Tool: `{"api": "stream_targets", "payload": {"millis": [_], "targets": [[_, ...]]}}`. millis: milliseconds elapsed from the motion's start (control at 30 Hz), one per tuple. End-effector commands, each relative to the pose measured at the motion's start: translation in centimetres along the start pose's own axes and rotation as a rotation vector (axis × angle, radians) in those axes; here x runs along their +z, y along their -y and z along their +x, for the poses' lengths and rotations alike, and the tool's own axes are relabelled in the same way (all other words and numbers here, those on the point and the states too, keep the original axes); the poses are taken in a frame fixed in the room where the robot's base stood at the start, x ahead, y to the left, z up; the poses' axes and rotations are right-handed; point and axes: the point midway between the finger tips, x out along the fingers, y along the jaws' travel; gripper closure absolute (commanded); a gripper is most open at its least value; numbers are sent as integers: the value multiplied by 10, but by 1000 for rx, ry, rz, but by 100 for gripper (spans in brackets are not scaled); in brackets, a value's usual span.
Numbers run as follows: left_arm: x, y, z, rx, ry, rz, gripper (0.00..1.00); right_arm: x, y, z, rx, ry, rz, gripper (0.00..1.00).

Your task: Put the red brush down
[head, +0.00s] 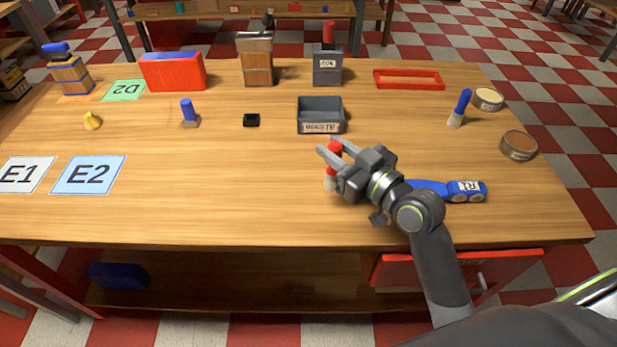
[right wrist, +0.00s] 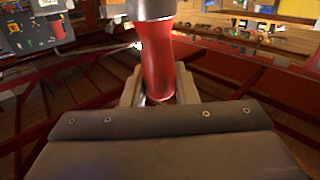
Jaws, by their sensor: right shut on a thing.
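The red brush (head: 334,148) has a red handle and a pale lower end, and stands roughly upright at the front middle of the table. My right gripper (head: 329,146) is shut on its red handle. The handle also shows between the fingers in the right wrist view (right wrist: 157,55). I cannot tell whether the brush's lower end touches the tabletop. My left gripper is not in view.
The grey WASTE bin (head: 321,128) stands behind the brush. A blue labelled thing (head: 470,197) lies partly behind my right arm. A blue-handled brush (head: 460,105) and a round tin (head: 518,145) are at the right. The table (head: 230,190) is clear left of the brush.

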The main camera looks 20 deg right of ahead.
Motion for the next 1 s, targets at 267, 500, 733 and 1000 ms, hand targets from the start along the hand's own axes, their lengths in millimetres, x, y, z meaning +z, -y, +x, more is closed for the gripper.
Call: {"api": "stream_targets", "payload": {"millis": [267,500,733,1000], "targets": [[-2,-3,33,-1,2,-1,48,-19,-22,76,110,-8,13,100],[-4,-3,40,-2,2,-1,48,-30,-30,98,163,-9,31,100],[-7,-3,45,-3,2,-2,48,5,-29,99,167,-7,35,100],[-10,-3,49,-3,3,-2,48,40,-28,99,168,-5,35,100]]}}
